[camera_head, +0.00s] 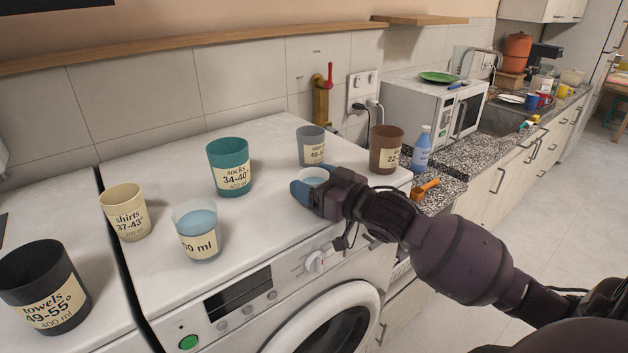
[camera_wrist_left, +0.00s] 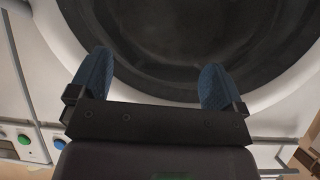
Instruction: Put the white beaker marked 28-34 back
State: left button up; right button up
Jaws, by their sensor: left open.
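A white-rimmed beaker (camera_head: 314,173) with pale blue liquid inside stands at my right gripper (camera_head: 312,192), near the front right of the washing machine top. The gripper's blue finger covers the beaker's front, so its marking is hidden and I cannot confirm 28-34. The far finger is hidden, and I cannot tell whether the fingers touch the beaker. My left gripper (camera_wrist_left: 154,80) shows only in the left wrist view, open and empty, in front of the washer's round door (camera_wrist_left: 190,35).
On the machines stand a teal socks beaker (camera_head: 229,168), a grey beaker (camera_head: 311,146), a brown beaker (camera_head: 386,150), a clear measuring beaker (camera_head: 198,232), a cream shirts beaker (camera_head: 125,212) and a black towels beaker (camera_head: 45,288). A blue bottle (camera_head: 422,152) stands beyond. The middle top is clear.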

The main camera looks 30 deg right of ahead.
jog(key=shift+o, duration=1.4)
jog(key=shift+f+b, duration=0.1)
jog(key=shift+b, duration=0.45)
jog(key=shift+s+d, duration=0.1)
jog(key=shift+s, duration=0.15)
pick_arm(q)
jog(key=shift+w+d+f+b, duration=0.1)
jog(key=shift+w+f+b, duration=0.3)
jog(key=shift+f+b, duration=0.2)
pick_arm(e)
jog(key=v, duration=1)
jog(key=shift+d, duration=0.2)
pick_arm(q)
jog(key=shift+s+f, duration=0.2)
pick_arm(e)
jog(key=shift+s, duration=0.1)
pick_arm(q)
jog(key=shift+s, duration=0.1)
